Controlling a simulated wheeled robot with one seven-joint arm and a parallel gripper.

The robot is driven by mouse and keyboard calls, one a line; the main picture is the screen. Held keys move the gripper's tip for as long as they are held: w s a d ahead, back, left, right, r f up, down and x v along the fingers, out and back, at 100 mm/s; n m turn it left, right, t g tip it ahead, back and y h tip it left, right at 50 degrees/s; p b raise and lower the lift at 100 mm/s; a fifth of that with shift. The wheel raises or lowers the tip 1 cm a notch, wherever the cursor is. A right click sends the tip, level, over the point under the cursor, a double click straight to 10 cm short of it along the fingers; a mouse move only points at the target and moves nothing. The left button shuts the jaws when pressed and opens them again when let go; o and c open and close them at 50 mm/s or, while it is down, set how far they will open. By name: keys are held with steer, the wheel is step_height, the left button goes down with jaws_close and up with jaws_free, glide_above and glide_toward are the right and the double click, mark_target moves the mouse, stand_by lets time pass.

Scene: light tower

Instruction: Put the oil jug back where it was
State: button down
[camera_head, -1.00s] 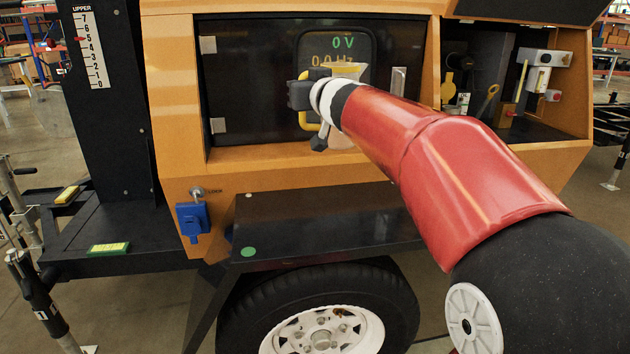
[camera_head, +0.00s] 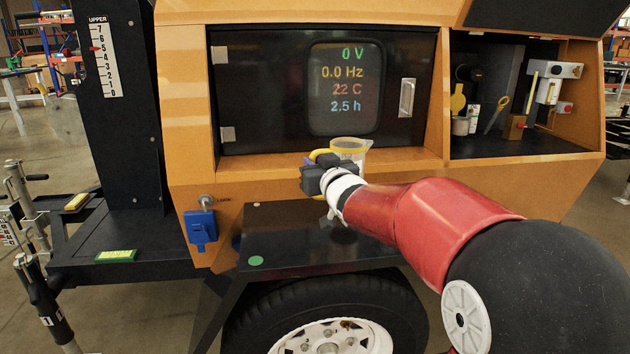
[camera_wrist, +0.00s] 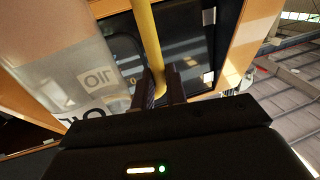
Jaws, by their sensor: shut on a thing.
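The oil jug is a clear container with a yellow rim (camera_head: 350,145) and a yellow handle. My gripper (camera_head: 322,172) is shut on the handle and holds the jug in front of the orange housing, just above the black fender. In the wrist view the handle (camera_wrist: 148,40) runs between the fingers (camera_wrist: 160,88), and the jug's translucent wall (camera_wrist: 75,70) with "OIL" lettering fills the left. My gripper and wrist hide much of the jug in the head view. I cannot tell whether its base touches the fender.
The black fender top (camera_head: 285,220) has bare room left of the jug. Behind is a closed black door with a display (camera_head: 345,90). An open compartment (camera_head: 520,145) at right holds several small items. A blue coupler (camera_head: 201,226) and a yellow-green block (camera_head: 116,256) are at left.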

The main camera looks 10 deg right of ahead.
steer(key=shift+f, duration=1.7)
steer(key=shift+f+b, duration=0.15)
steer(key=shift+b, duration=0.2)
steer(key=c, duration=1.4)
jaws_free()
